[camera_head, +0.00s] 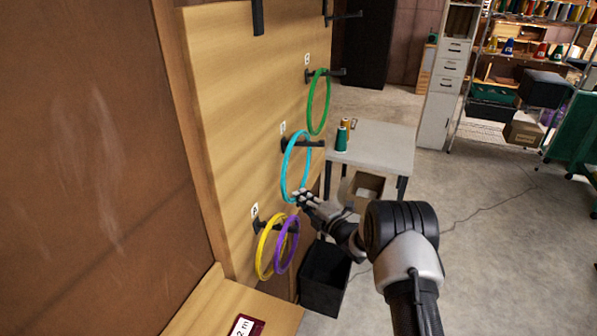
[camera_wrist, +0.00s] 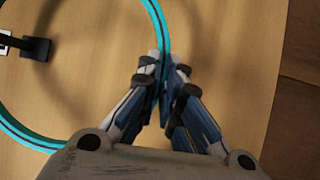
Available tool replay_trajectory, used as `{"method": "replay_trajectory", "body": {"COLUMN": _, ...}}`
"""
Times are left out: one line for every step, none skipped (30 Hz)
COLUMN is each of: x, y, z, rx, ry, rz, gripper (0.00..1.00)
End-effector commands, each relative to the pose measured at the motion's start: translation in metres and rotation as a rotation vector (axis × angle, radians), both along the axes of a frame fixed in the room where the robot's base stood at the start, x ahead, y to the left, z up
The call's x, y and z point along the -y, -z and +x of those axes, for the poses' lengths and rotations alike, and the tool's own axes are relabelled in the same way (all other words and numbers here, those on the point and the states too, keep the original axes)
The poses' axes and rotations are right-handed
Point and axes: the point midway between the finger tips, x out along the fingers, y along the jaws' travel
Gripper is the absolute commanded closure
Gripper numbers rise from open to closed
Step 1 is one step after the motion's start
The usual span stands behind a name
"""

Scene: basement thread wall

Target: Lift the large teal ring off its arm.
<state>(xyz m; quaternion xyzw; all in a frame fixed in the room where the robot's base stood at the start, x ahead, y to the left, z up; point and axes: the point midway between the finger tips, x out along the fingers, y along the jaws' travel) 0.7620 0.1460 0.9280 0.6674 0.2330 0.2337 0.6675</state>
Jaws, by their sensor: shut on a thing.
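The large teal ring (camera_head: 285,164) hangs on a dark arm (camera_head: 308,143) that sticks out from the wooden board. My gripper (camera_head: 300,195) is at the ring's lower right edge and is shut on it. In the wrist view the teal ring (camera_wrist: 62,138) curves around at the left and its right side runs between my fingertips (camera_wrist: 162,60). The ring's arm (camera_wrist: 38,48) shows at the left, inside the ring. The part of the ring between the fingers is partly hidden.
A green ring (camera_head: 328,102) hangs on an arm farther back. A yellow ring (camera_head: 260,250) and a purple ring (camera_head: 278,262) hang lower and nearer. A grey table (camera_head: 385,145) with thread spools stands to the right of the board. A black bin (camera_head: 325,278) stands below.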

Motion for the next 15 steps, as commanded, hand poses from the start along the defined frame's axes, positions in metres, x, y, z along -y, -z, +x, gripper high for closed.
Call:
{"method": "replay_trajectory", "body": {"x": 0.000, "y": -0.001, "z": 0.000, "rx": 0.000, "ry": 0.000, "rz": 0.000, "gripper": 1.00}}
{"method": "replay_trajectory", "body": {"x": 0.000, "y": -0.001, "z": 0.000, "rx": -0.001, "ry": 0.000, "rz": -0.001, "gripper": 1.00}}
{"method": "replay_trajectory", "body": {"x": 0.000, "y": -0.001, "z": 0.000, "rx": -0.001, "ry": 0.000, "rz": 0.000, "gripper": 1.00}}
{"method": "replay_trajectory", "body": {"x": 0.000, "y": -0.001, "z": 0.000, "rx": -0.001, "ry": 0.000, "rz": 0.000, "gripper": 1.00}}
{"method": "replay_trajectory", "body": {"x": 0.000, "y": -0.001, "z": 0.000, "rx": -0.001, "ry": 0.000, "rz": 0.000, "gripper": 1.00}}
{"method": "replay_trajectory", "body": {"x": 0.000, "y": -0.001, "z": 0.000, "rx": -0.001, "ry": 0.000, "rz": 0.000, "gripper": 1.00}}
{"method": "replay_trajectory", "body": {"x": 0.000, "y": -0.001, "z": 0.000, "rx": -0.001, "ry": 0.000, "rz": -0.001, "gripper": 1.00}}
{"method": "replay_trajectory", "body": {"x": 0.000, "y": -0.001, "z": 0.000, "rx": -0.001, "ry": 0.000, "rz": -0.001, "gripper": 1.00}}
{"method": "replay_trajectory", "body": {"x": 0.002, "y": -0.001, "z": -0.001, "rx": -0.001, "ry": 0.001, "rz": -0.001, "gripper": 1.00}}
{"method": "replay_trajectory", "body": {"x": 0.004, "y": -0.001, "z": -0.001, "rx": -0.001, "ry": 0.002, "rz": 0.000, "gripper": 1.00}}
{"method": "replay_trajectory", "body": {"x": 0.007, "y": -0.002, "z": -0.002, "rx": -0.001, "ry": 0.003, "rz": 0.000, "gripper": 1.00}}
{"method": "replay_trajectory", "body": {"x": 0.012, "y": -0.003, "z": -0.003, "rx": -0.002, "ry": 0.004, "rz": 0.000, "gripper": 1.00}}
{"method": "replay_trajectory", "body": {"x": 0.016, "y": -0.004, "z": -0.004, "rx": -0.001, "ry": 0.004, "rz": -0.001, "gripper": 1.00}}
{"method": "replay_trajectory", "body": {"x": 0.020, "y": -0.005, "z": -0.006, "rx": -0.001, "ry": 0.003, "rz": -0.001, "gripper": 1.00}}
{"method": "replay_trajectory", "body": {"x": 0.025, "y": -0.006, "z": -0.008, "rx": 0.000, "ry": 0.003, "rz": 0.000, "gripper": 1.00}}
